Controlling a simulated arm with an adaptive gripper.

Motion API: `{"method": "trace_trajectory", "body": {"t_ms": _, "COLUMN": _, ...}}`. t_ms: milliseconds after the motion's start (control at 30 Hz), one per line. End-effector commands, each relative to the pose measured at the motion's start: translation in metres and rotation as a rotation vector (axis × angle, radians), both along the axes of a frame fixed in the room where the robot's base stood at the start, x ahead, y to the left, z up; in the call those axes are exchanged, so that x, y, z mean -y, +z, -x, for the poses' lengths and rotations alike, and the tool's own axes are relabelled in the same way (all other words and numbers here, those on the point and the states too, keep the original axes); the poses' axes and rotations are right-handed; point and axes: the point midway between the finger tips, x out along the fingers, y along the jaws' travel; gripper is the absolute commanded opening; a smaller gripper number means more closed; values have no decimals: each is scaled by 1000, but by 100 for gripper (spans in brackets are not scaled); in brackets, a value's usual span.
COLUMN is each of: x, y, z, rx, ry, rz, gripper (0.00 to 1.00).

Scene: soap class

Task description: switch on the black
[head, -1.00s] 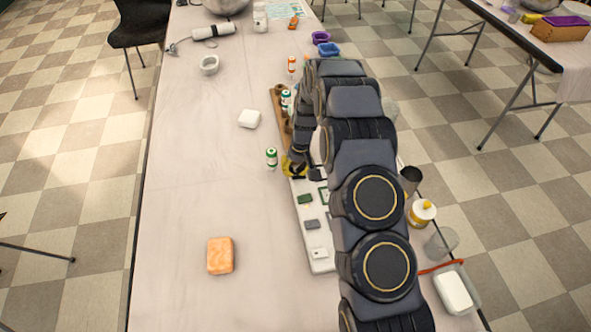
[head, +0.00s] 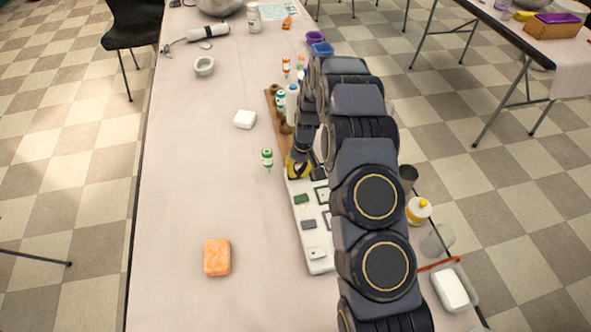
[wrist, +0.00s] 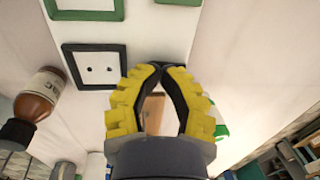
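A white switch panel (head: 318,266) lies on the table, with switches in its left column and framed sockets in its right. The black-framed socket (wrist: 95,67) is left of my fingertips in the wrist view. My gripper (wrist: 163,67), with yellow ribbed fingers, points down over the panel's far end; it also shows in the head view (head: 298,170). Its fingertips meet, with an open loop between the fingers behind them. The spot level with the black socket, in the switch column, is hidden by the fingertips; I cannot tell whether they touch a black switch there.
A green switch (head: 302,199) and a grey switch (head: 309,224) are nearer on the panel. A wooden rack (head: 273,107) with bottles is beyond. Orange soap (head: 217,257) lies at left, with clear table around it.

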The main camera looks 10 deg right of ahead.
Motion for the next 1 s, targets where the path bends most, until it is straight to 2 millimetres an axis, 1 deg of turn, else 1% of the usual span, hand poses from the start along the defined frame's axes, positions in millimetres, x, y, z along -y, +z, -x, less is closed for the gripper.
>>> {"method": "trace_trajectory", "body": {"t_ms": 33, "x": 1, "y": 10, "z": -2, "rx": 8, "ry": -1, "rz": 0, "gripper": 0}}
{"method": "trace_trajectory", "body": {"t_ms": 167, "x": 3, "y": 38, "z": -5, "rx": 18, "ry": -2, "rz": 0, "gripper": 0}}
{"method": "trace_trajectory", "body": {"t_ms": 300, "x": 7, "y": 73, "z": -6, "rx": 23, "ry": -1, "rz": 1, "gripper": 0}}
{"method": "trace_trajectory", "body": {"t_ms": 400, "x": 9, "y": 95, "z": -7, "rx": 23, "ry": -1, "rz": 0, "gripper": 0}}
{"method": "trace_trajectory", "body": {"t_ms": 500, "x": 10, "y": 113, "z": -7, "rx": 25, "ry": -1, "rz": 0, "gripper": 0}}
{"method": "trace_trajectory", "body": {"t_ms": 600, "x": 11, "y": 124, "z": -6, "rx": 19, "ry": 0, "rz": -1, "gripper": 0}}
{"method": "trace_trajectory", "body": {"t_ms": 700, "x": 12, "y": 132, "z": -6, "rx": 20, "ry": -1, "rz": -1, "gripper": 0}}
{"method": "trace_trajectory", "body": {"t_ms": 1000, "x": 12, "y": 135, "z": -6, "rx": 20, "ry": 0, "rz": -1, "gripper": 0}}
